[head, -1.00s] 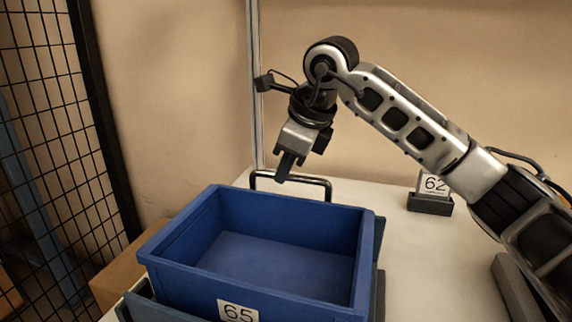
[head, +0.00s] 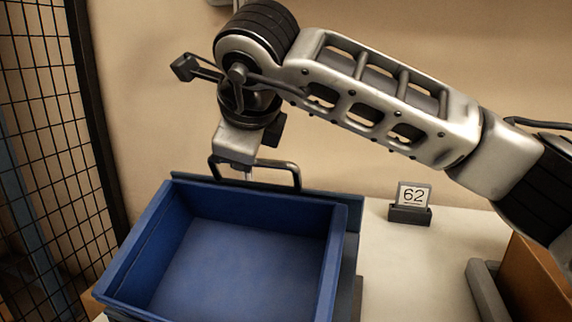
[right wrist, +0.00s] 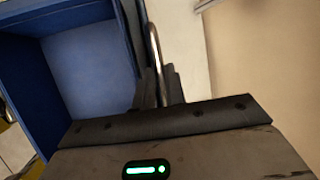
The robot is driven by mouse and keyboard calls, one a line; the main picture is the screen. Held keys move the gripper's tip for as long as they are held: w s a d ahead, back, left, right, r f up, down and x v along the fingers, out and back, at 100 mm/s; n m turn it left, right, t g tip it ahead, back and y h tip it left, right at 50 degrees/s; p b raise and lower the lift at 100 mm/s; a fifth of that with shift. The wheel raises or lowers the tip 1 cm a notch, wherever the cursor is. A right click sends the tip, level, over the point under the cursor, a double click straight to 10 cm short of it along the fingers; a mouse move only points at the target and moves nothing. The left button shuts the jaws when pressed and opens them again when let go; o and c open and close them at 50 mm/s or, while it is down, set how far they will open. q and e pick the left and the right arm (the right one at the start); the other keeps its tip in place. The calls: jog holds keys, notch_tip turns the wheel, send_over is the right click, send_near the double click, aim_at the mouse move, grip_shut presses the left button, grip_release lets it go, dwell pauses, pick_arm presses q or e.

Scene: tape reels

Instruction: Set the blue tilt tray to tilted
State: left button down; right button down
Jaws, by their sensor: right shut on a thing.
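The blue tilt tray (head: 335,250) is an open, empty bin at the lower left of the head view. A dark bar handle (head: 296,176) rises at its far side. My right gripper (head: 238,174) is at this handle, its fingers partly hidden behind the tray's far rim. In the right wrist view my fingers (right wrist: 159,88) are shut on the handle (right wrist: 154,45), beside the blue tray wall (right wrist: 124,40). Whether the tray is level or tilted I cannot tell for sure. My left gripper is not in view.
A number card marked 62 (head: 413,195) stands in a dark holder on the pale table (head: 400,250). A brown box (head: 540,275) is at the lower right. A black mesh fence (head: 45,150) stands at the left. The table between tray and card is clear.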

jog(key=shift+s+a+r, duration=0.15)
jog(key=shift+a, duration=0.05)
jog(key=c, duration=1.5)
grip_release()
jog(key=shift+s, duration=0.15)
jog(key=shift+o, duration=0.2)
jog(key=shift+d, duration=0.1)
jog(key=b+v, duration=0.1)
jog(key=v, duration=1.5)
